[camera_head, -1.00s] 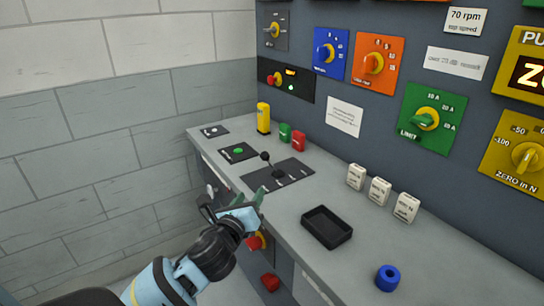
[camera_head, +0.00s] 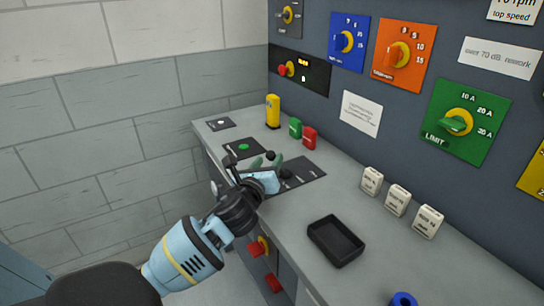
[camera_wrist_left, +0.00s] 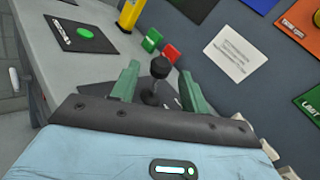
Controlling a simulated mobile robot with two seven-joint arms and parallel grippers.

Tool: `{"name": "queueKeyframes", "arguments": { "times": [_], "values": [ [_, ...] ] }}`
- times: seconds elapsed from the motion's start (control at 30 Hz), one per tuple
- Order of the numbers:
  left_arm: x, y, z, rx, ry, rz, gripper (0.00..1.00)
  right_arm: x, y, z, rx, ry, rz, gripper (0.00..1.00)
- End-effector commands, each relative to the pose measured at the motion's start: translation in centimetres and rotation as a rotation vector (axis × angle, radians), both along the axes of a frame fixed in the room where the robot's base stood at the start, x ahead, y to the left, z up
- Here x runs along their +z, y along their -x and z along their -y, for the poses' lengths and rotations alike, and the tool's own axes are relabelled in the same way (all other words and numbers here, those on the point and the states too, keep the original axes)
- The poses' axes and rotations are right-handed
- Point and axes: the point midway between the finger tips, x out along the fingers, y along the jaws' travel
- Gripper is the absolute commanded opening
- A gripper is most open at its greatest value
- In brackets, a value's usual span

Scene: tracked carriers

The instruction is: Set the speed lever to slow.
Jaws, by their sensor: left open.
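The speed lever (camera_head: 270,156) has a round black knob on a thin stem and rises from a dark plate (camera_head: 308,171) on the grey console. The plate's markings are too small to read. My left gripper (camera_head: 267,163) is open at the lever and partly hides it. In the left wrist view the lever's knob (camera_wrist_left: 160,67) stands between the two green fingers (camera_wrist_left: 157,85), with a visible gap on both sides. The lever's lower part is partly hidden behind the gripper body. My right gripper is in neither view.
A green button plate (camera_head: 244,147), a yellow cylinder (camera_head: 273,112), and green (camera_head: 295,128) and red (camera_head: 309,138) blocks stand beyond the lever. A black tray (camera_head: 336,241) and white labelled blocks (camera_head: 397,200) lie to the right. The dial wall rises behind.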

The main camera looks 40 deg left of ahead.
Motion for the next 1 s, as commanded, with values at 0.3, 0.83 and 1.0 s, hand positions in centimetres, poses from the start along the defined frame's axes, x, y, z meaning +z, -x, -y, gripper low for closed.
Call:
{"name": "queueKeyframes", "arguments": {
  "times": [0.3, 0.83, 1.0],
  "values": [
    [0.0, -3.1, -1.0, -0.001, 0.001, 0.001, 0.45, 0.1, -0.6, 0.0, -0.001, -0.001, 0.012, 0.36],
    [0.0, -3.4, -1.1, -0.001, 0.0, -0.001, 0.22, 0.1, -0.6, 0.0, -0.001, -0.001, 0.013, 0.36],
    [0.0, -3.4, -1.1, -0.001, 0.0, -0.001, 0.0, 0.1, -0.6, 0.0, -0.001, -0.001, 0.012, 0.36]
  ]
}}
